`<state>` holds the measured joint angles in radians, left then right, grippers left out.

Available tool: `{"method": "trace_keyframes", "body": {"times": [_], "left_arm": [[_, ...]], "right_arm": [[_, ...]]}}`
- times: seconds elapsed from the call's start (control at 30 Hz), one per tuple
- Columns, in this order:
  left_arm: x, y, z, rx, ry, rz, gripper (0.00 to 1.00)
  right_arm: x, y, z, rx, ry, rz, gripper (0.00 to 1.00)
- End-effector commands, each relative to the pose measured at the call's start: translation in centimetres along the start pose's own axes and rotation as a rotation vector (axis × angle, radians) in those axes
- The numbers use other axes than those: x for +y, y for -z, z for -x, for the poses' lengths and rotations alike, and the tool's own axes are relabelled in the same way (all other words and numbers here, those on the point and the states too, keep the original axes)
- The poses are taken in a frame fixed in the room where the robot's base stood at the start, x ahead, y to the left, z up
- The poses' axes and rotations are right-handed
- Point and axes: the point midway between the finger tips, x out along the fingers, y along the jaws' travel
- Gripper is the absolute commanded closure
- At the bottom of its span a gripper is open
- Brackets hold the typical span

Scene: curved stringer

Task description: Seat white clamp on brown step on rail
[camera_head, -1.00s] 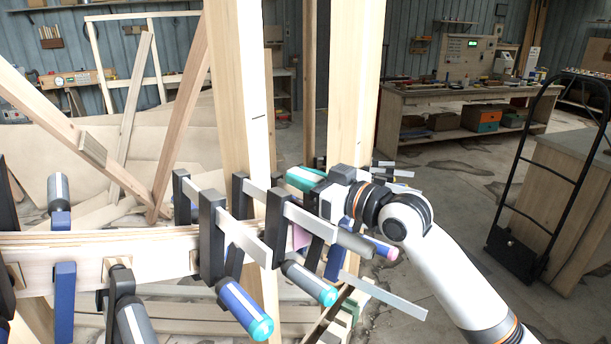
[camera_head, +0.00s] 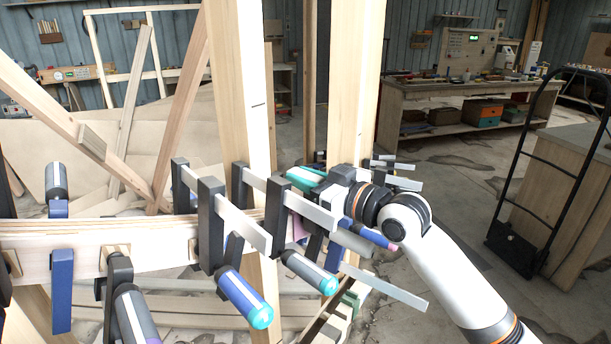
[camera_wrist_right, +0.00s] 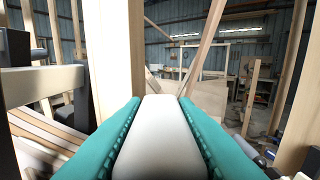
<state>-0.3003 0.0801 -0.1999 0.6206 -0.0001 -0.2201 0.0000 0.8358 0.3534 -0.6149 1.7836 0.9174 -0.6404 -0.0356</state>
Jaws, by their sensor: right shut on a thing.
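My right gripper (camera_head: 305,178), with teal fingers, is beside the pale upright post, near the right end of the rail. In the right wrist view it (camera_wrist_right: 152,125) is shut on a smooth white piece (camera_wrist_right: 158,120), which I take to be the white clamp; the rest of that clamp cannot be told apart from the clamps around it. The laminated wooden rail (camera_head: 90,240) runs in from the left. Small wooden blocks (camera_head: 119,250) sit along its face; which is the brown step I cannot tell. My left gripper is not in view.
Several dark clamps crowd the rail, with a blue, teal-tipped handle (camera_head: 243,298) and a grey, teal-tipped handle (camera_head: 310,272) jutting forward. Tall wooden posts (camera_head: 238,90) stand close behind. A black hand cart (camera_head: 530,170) and a workbench (camera_head: 455,95) are at right. Open floor lies between.

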Motion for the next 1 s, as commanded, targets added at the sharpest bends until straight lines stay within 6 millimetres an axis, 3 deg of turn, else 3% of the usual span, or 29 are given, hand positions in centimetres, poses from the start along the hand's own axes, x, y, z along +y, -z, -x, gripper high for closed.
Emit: {"method": "trace_keyframes", "body": {"times": [1.0], "left_arm": [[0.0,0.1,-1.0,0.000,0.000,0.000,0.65]], "right_arm": [[-0.1,1.8,0.1,-0.006,0.001,0.001,1.00]]}}
